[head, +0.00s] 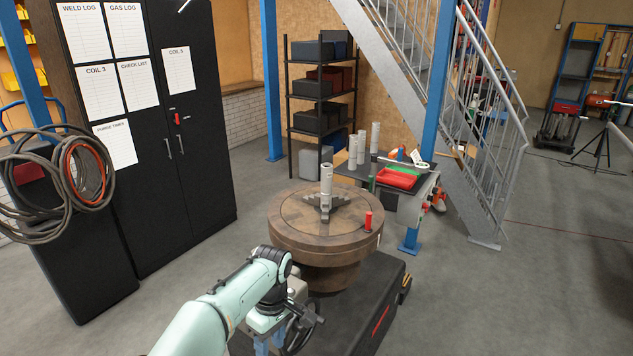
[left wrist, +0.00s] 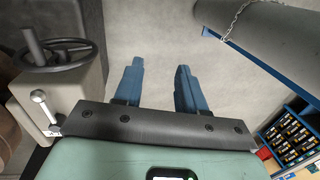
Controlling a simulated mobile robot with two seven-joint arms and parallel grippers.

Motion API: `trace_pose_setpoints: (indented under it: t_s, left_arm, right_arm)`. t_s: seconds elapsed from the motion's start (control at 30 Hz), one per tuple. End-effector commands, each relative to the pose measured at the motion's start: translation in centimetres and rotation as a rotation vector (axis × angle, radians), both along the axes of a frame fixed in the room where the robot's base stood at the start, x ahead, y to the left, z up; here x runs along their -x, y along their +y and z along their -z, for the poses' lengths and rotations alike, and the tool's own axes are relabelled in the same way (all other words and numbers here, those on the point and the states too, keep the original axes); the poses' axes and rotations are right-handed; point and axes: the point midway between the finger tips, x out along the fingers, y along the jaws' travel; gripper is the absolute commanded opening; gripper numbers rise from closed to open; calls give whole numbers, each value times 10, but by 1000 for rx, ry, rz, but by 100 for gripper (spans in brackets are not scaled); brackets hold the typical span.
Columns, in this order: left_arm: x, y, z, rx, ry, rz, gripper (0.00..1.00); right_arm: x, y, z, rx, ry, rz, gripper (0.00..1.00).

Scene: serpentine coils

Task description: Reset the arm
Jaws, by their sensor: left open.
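My left arm (head: 215,318) comes in from the bottom left in the head view and bends down beside the round table. My left gripper (left wrist: 157,85) shows in the left wrist view with its two blue fingers apart. Nothing is between the fingers; bare grey floor shows behind them. In the head view the gripper is low at the bottom edge and partly hidden. My right arm and gripper are in neither view.
A round wooden turntable (head: 290,235) holds an upright grey tube (head: 326,185) in a chuck, and a red cylinder (head: 368,221). A handwheel (left wrist: 55,52) is close left of the fingers. A large grey cylinder (left wrist: 270,45) lies at upper right. A black cabinet (head: 190,120) stands left.

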Motion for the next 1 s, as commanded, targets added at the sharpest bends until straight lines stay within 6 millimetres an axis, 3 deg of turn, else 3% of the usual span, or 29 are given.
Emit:
trace_pose_setpoints:
  t_s: [0.03,0.17,0.27,0.4,0.5,0.6,0.73,0.83,1.0]
  left_arm:
    - [1,6,36,22,24,35,40]
    - [8,15,118,115,32,158,40]
    - [30,22,187,200,28,248,40]
    - [81,28,273,317,-11,358,40]
    - [127,29,317,382,-56,420,40]
    - [172,28,345,422,-109,470,40]
    - [217,25,359,441,-167,519,40]
    - [239,24,361,439,-196,544,40]
    - [250,23,361,433,-220,565,40]
  right_arm:
    - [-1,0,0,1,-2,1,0]
    - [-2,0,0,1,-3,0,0]
    - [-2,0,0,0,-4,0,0]
    - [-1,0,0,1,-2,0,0]
    - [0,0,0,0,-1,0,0]
    - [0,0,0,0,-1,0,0]
    - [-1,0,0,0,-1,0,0]
    - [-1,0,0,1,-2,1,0]
    - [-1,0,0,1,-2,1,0]
